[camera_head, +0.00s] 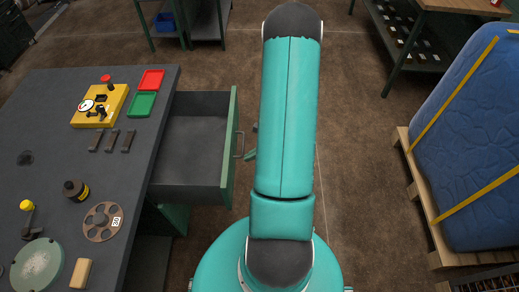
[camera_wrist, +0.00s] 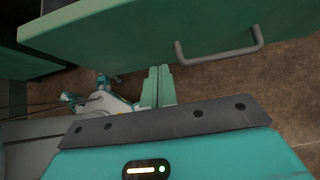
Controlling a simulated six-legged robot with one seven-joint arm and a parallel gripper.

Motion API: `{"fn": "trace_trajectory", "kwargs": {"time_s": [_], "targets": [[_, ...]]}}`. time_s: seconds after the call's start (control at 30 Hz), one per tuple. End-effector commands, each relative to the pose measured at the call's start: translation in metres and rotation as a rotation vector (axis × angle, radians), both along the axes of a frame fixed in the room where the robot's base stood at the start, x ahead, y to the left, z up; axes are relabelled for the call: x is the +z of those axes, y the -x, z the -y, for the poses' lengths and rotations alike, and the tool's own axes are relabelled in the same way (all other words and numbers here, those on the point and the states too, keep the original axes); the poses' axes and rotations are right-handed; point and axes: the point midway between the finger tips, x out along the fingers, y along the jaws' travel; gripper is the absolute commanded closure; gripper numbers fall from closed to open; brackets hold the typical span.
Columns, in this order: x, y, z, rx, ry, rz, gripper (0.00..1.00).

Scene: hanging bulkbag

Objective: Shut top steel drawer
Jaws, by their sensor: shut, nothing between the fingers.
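The top steel drawer (camera_head: 192,145) stands pulled out from the right side of the dark workbench, and its grey inside looks empty. Its green front (camera_head: 230,150) carries a grey bar handle (camera_head: 240,145). In the wrist view the green front (camera_wrist: 130,28) fills the top, with the handle (camera_wrist: 222,48) at the upper right. My gripper (camera_wrist: 157,86) is shut and empty, its fingertips close to the front's edge and left of the handle. I cannot tell if they touch it. In the head view my arm hides most of the gripper.
The workbench top (camera_head: 50,120) holds a yellow fixture (camera_head: 98,106), red (camera_head: 151,80) and green (camera_head: 143,104) trays and a reel (camera_head: 102,222). A blue wrapped load (camera_head: 475,140) on a wooden pallet (camera_head: 420,195) stands at right. Brown floor lies between.

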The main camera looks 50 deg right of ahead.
Motion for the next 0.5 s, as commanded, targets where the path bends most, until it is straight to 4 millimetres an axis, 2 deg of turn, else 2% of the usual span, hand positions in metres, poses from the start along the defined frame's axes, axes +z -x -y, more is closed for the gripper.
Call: {"fn": "trace_trajectory", "kwargs": {"time_s": [0.03,0.2,0.5], "targets": [[0.002,-0.010,-0.007,0.006,0.002,0.003,1.00],[0.003,-0.028,-0.019,0.006,0.002,0.003,1.00],[0.003,-0.034,-0.023,0.005,0.002,0.003,1.00]]}}
